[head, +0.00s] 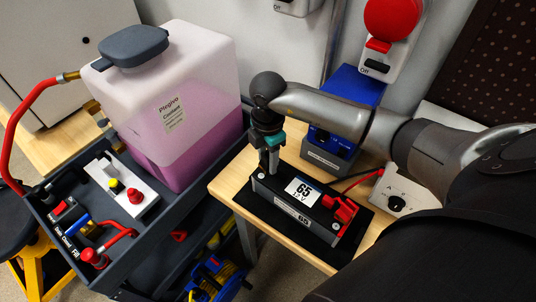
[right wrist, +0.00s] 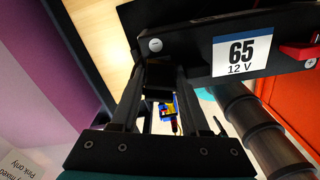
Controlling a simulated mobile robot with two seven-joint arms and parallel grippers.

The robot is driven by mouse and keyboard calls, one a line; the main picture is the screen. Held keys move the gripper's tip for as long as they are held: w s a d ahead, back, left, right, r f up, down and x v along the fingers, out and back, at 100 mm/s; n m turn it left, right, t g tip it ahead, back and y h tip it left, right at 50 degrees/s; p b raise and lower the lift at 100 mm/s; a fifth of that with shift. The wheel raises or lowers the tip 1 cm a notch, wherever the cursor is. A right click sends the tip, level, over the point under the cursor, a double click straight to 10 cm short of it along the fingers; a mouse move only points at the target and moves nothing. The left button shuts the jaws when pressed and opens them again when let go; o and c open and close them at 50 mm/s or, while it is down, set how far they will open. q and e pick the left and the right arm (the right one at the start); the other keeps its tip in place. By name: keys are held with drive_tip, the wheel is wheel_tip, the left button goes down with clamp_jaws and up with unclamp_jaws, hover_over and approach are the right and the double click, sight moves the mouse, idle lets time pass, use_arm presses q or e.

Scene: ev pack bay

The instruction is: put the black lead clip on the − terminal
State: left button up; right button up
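The black battery (head: 285,205), labelled 65 12 V, stands on a black mat on the wooden bench; its label also shows in the right wrist view (right wrist: 240,54). My right gripper (head: 269,168) points down at the battery's left end, where the − terminal area is largely hidden by the fingers in the head view. In the right wrist view its fingers close in on a dark piece, seemingly the black lead clip (right wrist: 158,76), just beside the battery. A pale round post (right wrist: 155,45) shows on the battery there. A red clip (head: 343,209) sits at the other end. My left gripper is out of view.
A cart with a pink coolant tank (head: 200,110) stands left of the bench. A blue charger unit (head: 335,140) stands behind the battery, and a white box with a black dial (head: 397,203) is to its right. My right arm spans above the bench.

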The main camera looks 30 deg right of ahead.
drive_tip(key=o, duration=0.5)
drive_tip(key=shift+s+d+f, duration=0.1)
drive_tip(key=shift+d+f, duration=0.05)
drive_tip(key=shift+f, duration=0.05)
drive_tip(key=shift+c, duration=0.2)
drive_tip(key=shift+o, duration=0.2)
drive_tip(key=shift+s, duration=0.1)
drive_tip(key=shift+r, duration=0.2)
